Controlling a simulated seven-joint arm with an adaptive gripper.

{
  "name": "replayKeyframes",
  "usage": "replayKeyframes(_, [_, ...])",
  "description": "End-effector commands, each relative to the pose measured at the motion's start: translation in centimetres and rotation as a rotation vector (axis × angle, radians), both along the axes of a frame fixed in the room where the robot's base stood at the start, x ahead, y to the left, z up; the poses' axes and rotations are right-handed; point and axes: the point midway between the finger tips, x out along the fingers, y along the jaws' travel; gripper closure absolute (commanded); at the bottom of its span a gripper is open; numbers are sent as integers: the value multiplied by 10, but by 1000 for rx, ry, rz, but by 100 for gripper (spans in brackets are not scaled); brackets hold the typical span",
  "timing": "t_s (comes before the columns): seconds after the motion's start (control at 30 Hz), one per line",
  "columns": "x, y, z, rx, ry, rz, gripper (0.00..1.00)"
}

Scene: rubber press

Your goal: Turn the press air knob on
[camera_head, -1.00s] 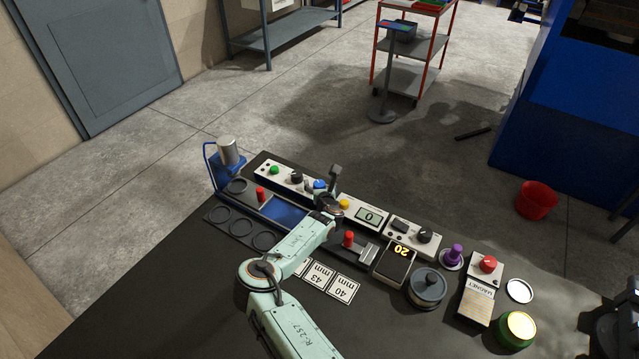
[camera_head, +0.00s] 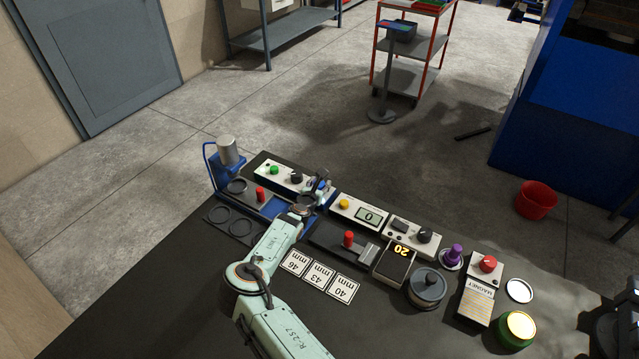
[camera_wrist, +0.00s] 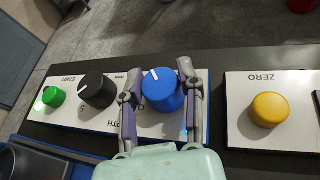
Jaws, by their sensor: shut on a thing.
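A control panel (camera_wrist: 85,120) carries a green START button (camera_wrist: 53,97), a black knob (camera_wrist: 97,90) with a white line and a blue knob (camera_wrist: 162,91) with a white line. The lettering by the blue knob is largely covered by my gripper, so I cannot read whether it says air. My gripper (camera_wrist: 160,71) has one finger on each side of the blue knob and is shut on it. In the head view my gripper (camera_head: 319,184) is over the right end of that panel (camera_head: 279,178) and largely hides the blue knob.
To the right stand a ZERO panel with a yellow button (camera_wrist: 269,109) and a display (camera_head: 367,215). A red-handled piece (camera_head: 348,239), number cards (camera_head: 318,275) and a grey lidded pot (camera_head: 427,288) are on the dark table. A metal cylinder (camera_head: 227,151) on a blue stand is at the left.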

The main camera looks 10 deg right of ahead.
Motion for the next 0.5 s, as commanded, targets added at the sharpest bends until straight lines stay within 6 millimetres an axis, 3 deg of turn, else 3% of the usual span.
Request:
replayKeyframes(0.33, [0, 1, 0, 3, -2, -16, 100])
replayKeyframes(0.37, [0, 1, 0, 3, -2, -16, 58])
replayKeyframes(0.4, [0, 1, 0, 3, -2, -16, 46])
replayKeyframes(0.43, [0, 1, 0, 2, -1, -16, 38])
replayKeyframes(0.5, [0, 1, 0, 2, -1, -16, 38])
